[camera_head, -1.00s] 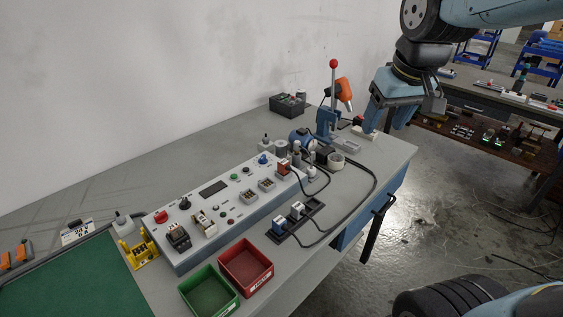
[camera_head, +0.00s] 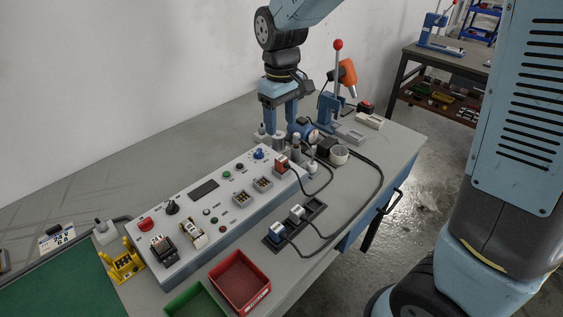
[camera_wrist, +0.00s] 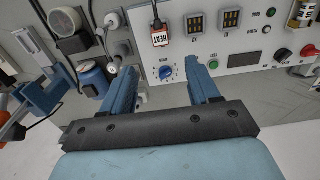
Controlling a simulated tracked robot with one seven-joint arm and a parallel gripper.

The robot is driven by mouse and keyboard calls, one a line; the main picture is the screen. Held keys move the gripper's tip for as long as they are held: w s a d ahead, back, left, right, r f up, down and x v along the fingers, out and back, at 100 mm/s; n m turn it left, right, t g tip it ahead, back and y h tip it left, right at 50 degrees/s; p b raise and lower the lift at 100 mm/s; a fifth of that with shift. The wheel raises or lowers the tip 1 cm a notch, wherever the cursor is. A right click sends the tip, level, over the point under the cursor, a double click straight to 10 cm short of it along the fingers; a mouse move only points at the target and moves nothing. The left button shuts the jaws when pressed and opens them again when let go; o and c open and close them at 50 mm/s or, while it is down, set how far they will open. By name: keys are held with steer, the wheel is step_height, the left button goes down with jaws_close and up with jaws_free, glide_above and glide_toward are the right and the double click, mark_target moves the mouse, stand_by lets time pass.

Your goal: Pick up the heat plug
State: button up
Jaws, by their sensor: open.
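The heat plug (camera_head: 281,163) is red with a white face and stands at the far right end of the grey control box (camera_head: 215,243). In the wrist view the heat plug (camera_wrist: 160,37) shows its "HEAT" label, with a dark cable at its top. My gripper (camera_head: 279,127) is open and empty, pointing down behind the far end of the box. In the wrist view my gripper (camera_wrist: 162,73) has its two blue fingers apart, with the plug beyond their tips, roughly between them in the picture. The fingers do not touch the plug.
A blue knob (camera_head: 258,154) is on the box close to the plug. A black holder (camera_head: 272,242) with other plugs and a red bin (camera_head: 240,281) are in front.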

mark_target(282, 158)
step_height(282, 158, down, 8)
steer(key=shift+f, duration=0.1)
steer(key=shift+s+d+f, duration=0.1)
steer(key=shift+s+f, duration=0.05)
steer(key=shift+f, duration=2.5)
steer(key=c, duration=1.1)
